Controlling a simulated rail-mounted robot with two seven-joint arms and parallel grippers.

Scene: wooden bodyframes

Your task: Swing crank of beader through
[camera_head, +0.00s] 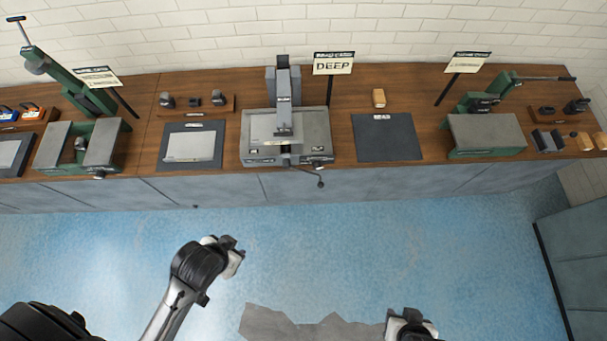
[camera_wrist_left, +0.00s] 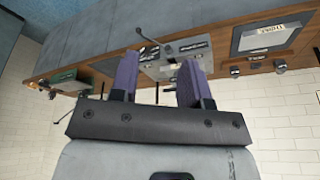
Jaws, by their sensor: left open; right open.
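The grey machine (camera_head: 260,152) under the DEEP sign appears to be the beader, standing at the middle of the wooden counter. Its dark crank (camera_head: 320,178) hangs at the front edge, right of centre. In the left wrist view, which is upside down, the crank (camera_wrist_left: 146,36) shows on the machine's grey front (camera_wrist_left: 165,70), beyond the fingers. My left gripper (camera_wrist_left: 160,62) is open and empty, pointing at the machine and apart from the crank. My right gripper (camera_head: 408,320), low in the head view, is open; its fingertips are hard to make out.
A DEEP sign (camera_head: 333,68) stands behind the machine. Dark mats (camera_head: 388,138) lie on the counter on both sides of it. Green machines stand further left (camera_head: 50,150) and right (camera_head: 486,134). The blue floor (camera_head: 330,240) before the counter is clear.

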